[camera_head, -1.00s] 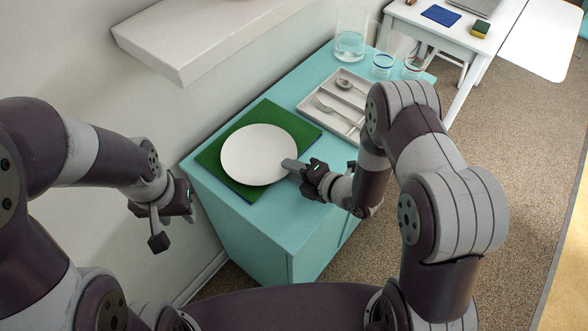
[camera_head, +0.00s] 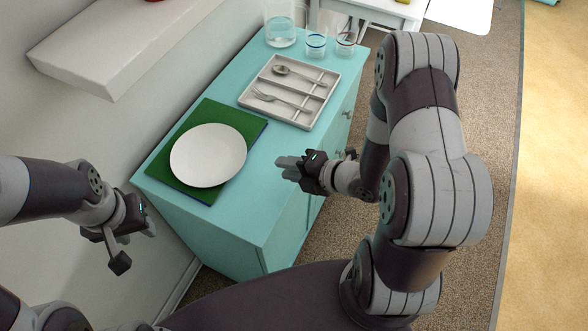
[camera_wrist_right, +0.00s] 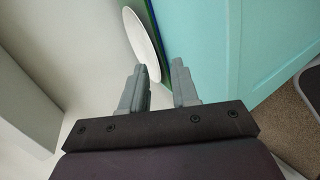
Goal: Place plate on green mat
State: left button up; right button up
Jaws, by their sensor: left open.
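The white round plate (camera_head: 208,150) lies flat on the green mat (camera_head: 190,192) on the turquoise cabinet top. My left gripper (camera_head: 134,246) is open and empty, left of the cabinet.
A grey cutlery tray (camera_head: 316,113) with a spoon and fork stands behind the plate. A water jug (camera_head: 282,30) and two glasses (camera_head: 316,44) stand at the far end. A white wall shelf (camera_head: 120,50) juts out at left. The cabinet top right of the mat is clear.

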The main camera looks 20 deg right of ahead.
jog(key=d+m+h, duration=0.1)
jog(key=w+d+m+h, duration=0.1)
jog(key=w+d+m+g+h, duration=0.1)
jog(key=m, duration=0.1)
jog(key=shift+w+r, duration=0.15)
jog(key=shift+r, duration=0.1)
jog(key=s+r+m+g+h, duration=0.2)
jog(key=s+r+m+g, duration=0.1)
jog(key=m, duration=0.7)
jog(key=s+r+m+g+h, duration=0.3)
jog(key=s+m, duration=0.4)
jog(key=m, duration=0.4)
notch_tip(320, 180, up, 2)
jog(key=shift+s+d+r+g, duration=0.15)
jog(key=shift+s+d+g, duration=0.2)
jog(key=shift+g, duration=0.15)
